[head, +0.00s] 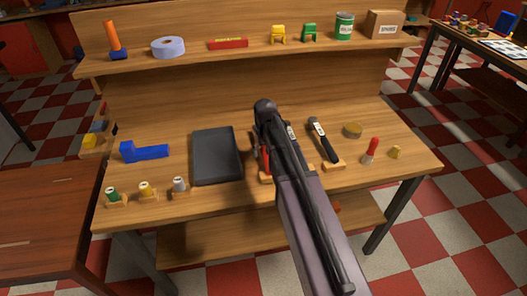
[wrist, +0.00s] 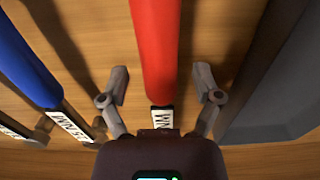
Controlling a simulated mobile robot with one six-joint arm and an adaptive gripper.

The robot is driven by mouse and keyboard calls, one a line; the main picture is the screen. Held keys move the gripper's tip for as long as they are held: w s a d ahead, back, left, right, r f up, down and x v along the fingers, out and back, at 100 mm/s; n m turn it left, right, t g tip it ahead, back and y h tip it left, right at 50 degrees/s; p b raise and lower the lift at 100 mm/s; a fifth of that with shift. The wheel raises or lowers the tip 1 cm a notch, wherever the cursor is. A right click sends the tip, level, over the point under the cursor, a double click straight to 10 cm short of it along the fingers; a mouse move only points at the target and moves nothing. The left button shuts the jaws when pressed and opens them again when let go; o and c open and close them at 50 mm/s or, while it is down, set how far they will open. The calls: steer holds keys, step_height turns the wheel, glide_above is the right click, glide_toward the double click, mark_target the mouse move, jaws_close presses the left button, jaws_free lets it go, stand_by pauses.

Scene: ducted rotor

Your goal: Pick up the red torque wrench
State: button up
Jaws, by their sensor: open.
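The red torque wrench's thick red handle (wrist: 154,45) runs down the middle of the wrist view, with a white-labelled part (wrist: 161,118) close to my gripper's body. My gripper (wrist: 161,76) is open, one finger on each side of the wrench, with gaps showing on both sides. In the head view only a red sliver (head: 264,160) shows beside my arm, which hides most of the wrench and my fingers. A blue-handled wrench (wrist: 28,65) lies to the left in the wrist view.
A dark tray (head: 216,156) lies close beside the red wrench. A blue tool (head: 143,152) and several small spools are left. A loaded shelf (head: 190,55) runs behind.

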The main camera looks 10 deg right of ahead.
steer(key=shift+f, duration=0.45)
stand_by(0.3)
jaws_close()
